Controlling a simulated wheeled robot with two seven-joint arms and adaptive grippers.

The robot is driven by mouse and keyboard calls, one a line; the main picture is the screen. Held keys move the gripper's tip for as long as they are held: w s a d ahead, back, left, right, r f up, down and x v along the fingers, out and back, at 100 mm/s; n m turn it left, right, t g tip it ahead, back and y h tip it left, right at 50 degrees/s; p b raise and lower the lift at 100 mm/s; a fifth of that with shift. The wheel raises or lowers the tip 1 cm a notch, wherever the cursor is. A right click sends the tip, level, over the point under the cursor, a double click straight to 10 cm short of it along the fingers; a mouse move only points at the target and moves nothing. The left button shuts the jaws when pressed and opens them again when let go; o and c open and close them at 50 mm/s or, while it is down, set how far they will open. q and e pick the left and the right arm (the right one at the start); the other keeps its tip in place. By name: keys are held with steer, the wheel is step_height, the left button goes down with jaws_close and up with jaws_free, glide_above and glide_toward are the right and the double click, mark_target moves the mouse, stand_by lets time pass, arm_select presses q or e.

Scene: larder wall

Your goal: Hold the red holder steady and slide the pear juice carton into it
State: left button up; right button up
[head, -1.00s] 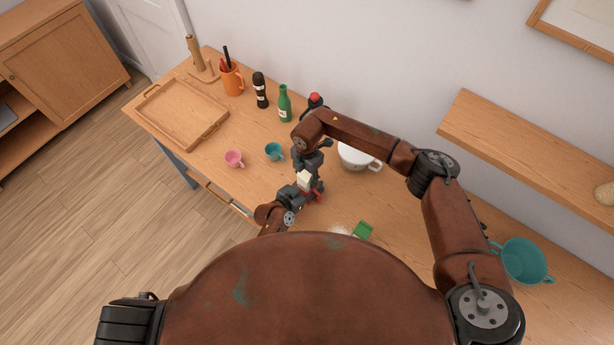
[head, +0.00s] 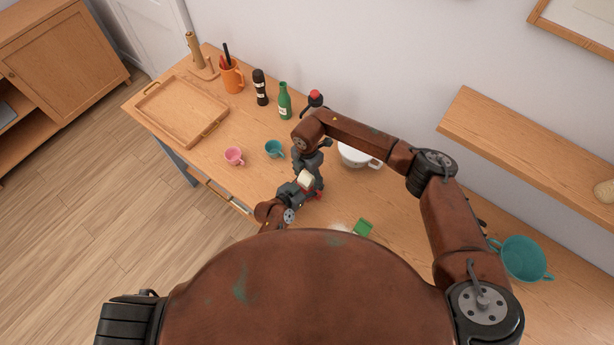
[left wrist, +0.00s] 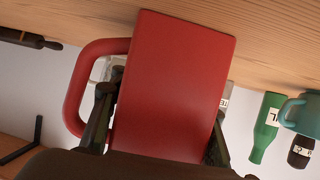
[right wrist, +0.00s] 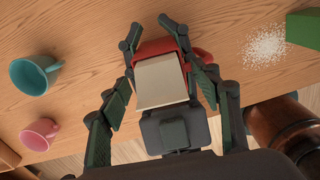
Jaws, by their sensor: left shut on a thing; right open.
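The red holder (left wrist: 172,85) fills the middle of the left wrist view, with its loop handle (left wrist: 75,95) on the left. My left gripper (left wrist: 160,135) is shut on it, one finger at each side; in the head view this gripper (head: 290,193) is below my right one. The cream pear juice carton (right wrist: 162,82) shows in the right wrist view with the holder's red rim (right wrist: 158,46) along its far side. It appears to be in the holder's mouth; how deep is hidden. My right gripper (right wrist: 150,38) is open, its fingers on either side of the carton and holder.
A teal cup (right wrist: 36,74) and a pink cup (right wrist: 39,134) stand to the left on the table. White grains (right wrist: 265,47) and a green box (right wrist: 304,28) lie to the right.

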step_height(320, 180, up, 12)
stand_by(0.6)
arm_select(q)
steer(key=o, duration=1.4)
arm_select(e)
steer(key=shift+w, duration=0.1)
arm_select(q)
steer(key=shift+o, duration=0.2)
